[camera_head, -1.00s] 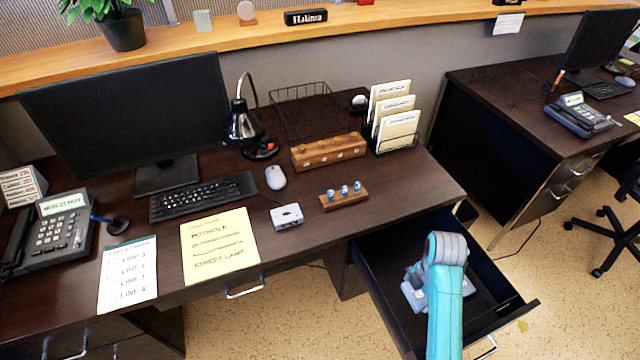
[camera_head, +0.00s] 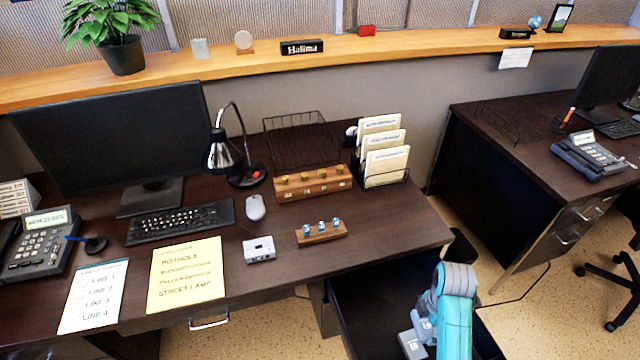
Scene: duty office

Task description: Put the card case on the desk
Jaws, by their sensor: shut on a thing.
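The dark brown desk (camera_head: 290,270) fills the middle of the view. My gripper (camera_head: 424,335) points down at the open drawer (camera_head: 365,290) below the desk's right front edge. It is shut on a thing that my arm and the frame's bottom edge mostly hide. Pale grey shapes show at the gripper, but I cannot tell which belong to the held thing, or whether it is the card case. Nothing else in view is clearly the card case. A small light grey box (camera_head: 259,249) lies on the desk, separate from my gripper.
Near the desk's front right are a wooden block with blue-topped pieces (camera_head: 321,233) and some bare desktop. Behind stand a longer wooden block (camera_head: 313,184), a card rack (camera_head: 385,155) and a lamp (camera_head: 225,155). A yellow sheet (camera_head: 186,274) and mouse (camera_head: 255,208) lie left.

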